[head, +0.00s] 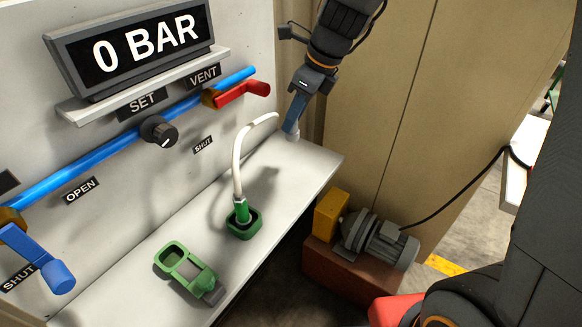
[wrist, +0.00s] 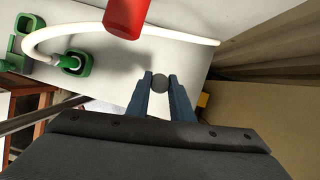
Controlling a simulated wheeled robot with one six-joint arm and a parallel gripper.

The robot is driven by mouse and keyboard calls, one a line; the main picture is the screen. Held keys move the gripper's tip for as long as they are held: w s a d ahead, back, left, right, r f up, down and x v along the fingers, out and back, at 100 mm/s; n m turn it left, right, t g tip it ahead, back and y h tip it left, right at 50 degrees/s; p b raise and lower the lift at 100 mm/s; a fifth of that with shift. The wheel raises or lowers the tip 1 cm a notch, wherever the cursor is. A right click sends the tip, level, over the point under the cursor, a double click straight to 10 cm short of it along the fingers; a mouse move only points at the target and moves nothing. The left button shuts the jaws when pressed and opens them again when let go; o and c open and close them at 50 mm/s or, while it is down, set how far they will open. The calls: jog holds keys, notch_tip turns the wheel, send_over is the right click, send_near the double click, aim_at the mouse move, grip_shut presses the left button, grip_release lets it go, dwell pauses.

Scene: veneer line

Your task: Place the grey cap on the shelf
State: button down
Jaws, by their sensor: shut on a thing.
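My gripper (head: 292,130) is shut on the grey cap, low over the far right end of the pale shelf (head: 303,164). In the wrist view the cap (wrist: 160,85) is a small round dark grey piece between the two blue fingertips (wrist: 160,81). In the head view the fingers mostly hide the cap, and only a pale grey bit shows at their tips. I cannot tell whether the cap touches the shelf, which also shows in the wrist view (wrist: 115,90).
A white hose (head: 237,150) rises from a green holder (head: 243,226) on the shelf. A green two-part holder (head: 185,270) lies nearer. A red valve handle (head: 243,91) juts from the panel above. A pump (head: 378,240) stands below the shelf. Bare shelf lies between hose and gripper.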

jog(key=shift+n, duration=0.4)
jog(key=shift+f, duration=0.15)
notch_tip(320, 180, down, 10)
jog(key=shift+a+r, duration=0.1)
jog(key=shift+r, duration=0.1)
jog(key=shift+f, duration=0.1)
jog(key=c, duration=1.6)
grip_release()
jog(key=shift+o, duration=0.2)
